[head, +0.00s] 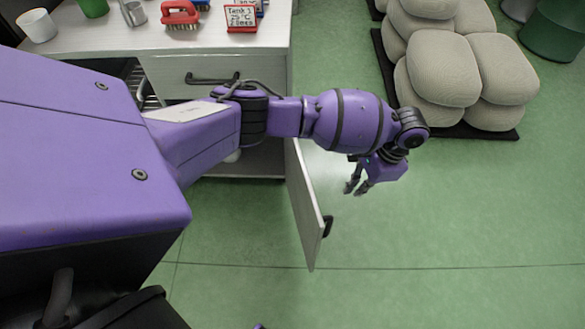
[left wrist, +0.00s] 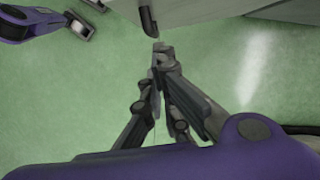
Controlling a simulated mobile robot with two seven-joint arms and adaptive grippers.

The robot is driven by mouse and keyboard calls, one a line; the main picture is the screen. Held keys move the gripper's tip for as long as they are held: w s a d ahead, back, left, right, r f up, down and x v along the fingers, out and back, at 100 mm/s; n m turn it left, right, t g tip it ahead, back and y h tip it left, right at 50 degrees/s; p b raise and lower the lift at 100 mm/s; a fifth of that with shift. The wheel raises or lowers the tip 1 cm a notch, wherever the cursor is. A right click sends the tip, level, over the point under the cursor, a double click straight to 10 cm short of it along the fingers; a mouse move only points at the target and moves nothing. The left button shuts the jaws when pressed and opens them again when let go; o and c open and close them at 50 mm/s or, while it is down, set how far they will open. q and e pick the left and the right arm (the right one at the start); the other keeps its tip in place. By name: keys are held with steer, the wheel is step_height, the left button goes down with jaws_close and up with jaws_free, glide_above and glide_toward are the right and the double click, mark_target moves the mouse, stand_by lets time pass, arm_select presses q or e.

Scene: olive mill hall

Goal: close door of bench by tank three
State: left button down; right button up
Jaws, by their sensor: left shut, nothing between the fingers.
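The bench (head: 270,37) stands at the upper left of the head view, with a drawer above an open lower compartment. Its pale door (head: 303,205) is swung wide open and juts out from the bench's right end over the floor. The dark door handle (head: 327,227) is on the door's right face, near its free edge. My left gripper (head: 356,188) is shut and empty, to the right of the door on the handle side, apart from it in the head view. In the left wrist view, the handle (left wrist: 148,20) shows just beyond the fingertips (left wrist: 158,50).
On the benchtop are a white cup (head: 37,26), a red brush (head: 180,14) and a red-framed card (head: 240,17) that seems to read Tank 1. Stacked sacks (head: 480,80) sit on a dark pallet at upper right. Green floor (head: 450,220) right of the door is clear.

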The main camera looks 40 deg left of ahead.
arm_select(q)
steer(key=s+a+f, duration=0.3)
steer(key=s+f, duration=0.1)
steer(key=f, duration=0.4)
steer(key=shift+s+a, duration=0.35)
steer(key=shift+a, duration=0.05)
arm_select(e)
steer(key=shift+r, duration=0.25)
arm_select(q)
steer(key=shift+p, duration=0.3)
arm_select(e)
steer(key=shift+s, duration=0.15)
